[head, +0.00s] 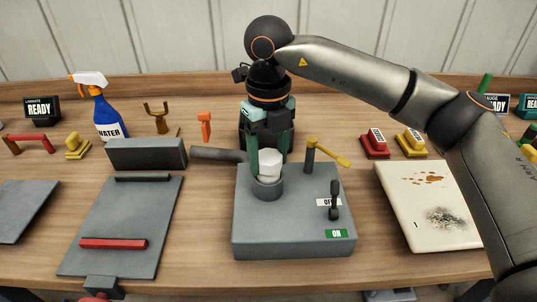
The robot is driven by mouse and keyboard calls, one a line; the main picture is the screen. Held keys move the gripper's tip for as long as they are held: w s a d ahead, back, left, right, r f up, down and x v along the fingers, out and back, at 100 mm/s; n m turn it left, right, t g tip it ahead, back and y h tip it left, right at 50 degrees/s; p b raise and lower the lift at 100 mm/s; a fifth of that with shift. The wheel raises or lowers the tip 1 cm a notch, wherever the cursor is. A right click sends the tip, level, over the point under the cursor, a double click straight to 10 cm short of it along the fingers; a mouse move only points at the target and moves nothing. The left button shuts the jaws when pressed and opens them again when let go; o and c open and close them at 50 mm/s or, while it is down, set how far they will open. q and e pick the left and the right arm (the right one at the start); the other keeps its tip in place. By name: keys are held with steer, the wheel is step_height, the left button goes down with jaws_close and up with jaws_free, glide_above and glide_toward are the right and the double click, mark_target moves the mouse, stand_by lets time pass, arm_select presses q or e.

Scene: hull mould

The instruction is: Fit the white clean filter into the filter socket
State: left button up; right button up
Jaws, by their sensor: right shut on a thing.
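The white clean filter (268,164) is a short pale cylinder. It stands about upright at the mouth of the filter socket (267,189), a dark grey ring on top of the grey box (295,239). I cannot tell how deep the filter sits in the socket. My right gripper (268,160) points down from above with green fingers, and it is shut on the filter. The fingers partly cover the filter's sides. My left gripper is not in view.
On the box are a yellow-handled lever (330,152) and a black switch (335,200) beside OFF and ON labels. A grey plate (120,215) with a red bar lies left. A stained cream board (428,205) lies right. A blue spray bottle (107,115) stands behind.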

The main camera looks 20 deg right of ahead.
mark_target(269, 156)
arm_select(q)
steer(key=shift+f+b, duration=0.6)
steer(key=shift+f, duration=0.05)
arm_select(e)
steer(key=shift+f, duration=0.95)
steer(key=o, duration=1.4)
steer(key=shift+o, duration=0.2)
step_height(269, 156, up, 11)
steer(key=shift+r+p, duration=0.1)
steer(key=shift+p, duration=0.3)
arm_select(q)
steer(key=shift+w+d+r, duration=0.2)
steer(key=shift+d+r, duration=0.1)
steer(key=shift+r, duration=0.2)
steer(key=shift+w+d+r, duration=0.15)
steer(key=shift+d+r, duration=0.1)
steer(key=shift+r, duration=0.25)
arm_select(e)
steer(key=shift+r, duration=0.65)
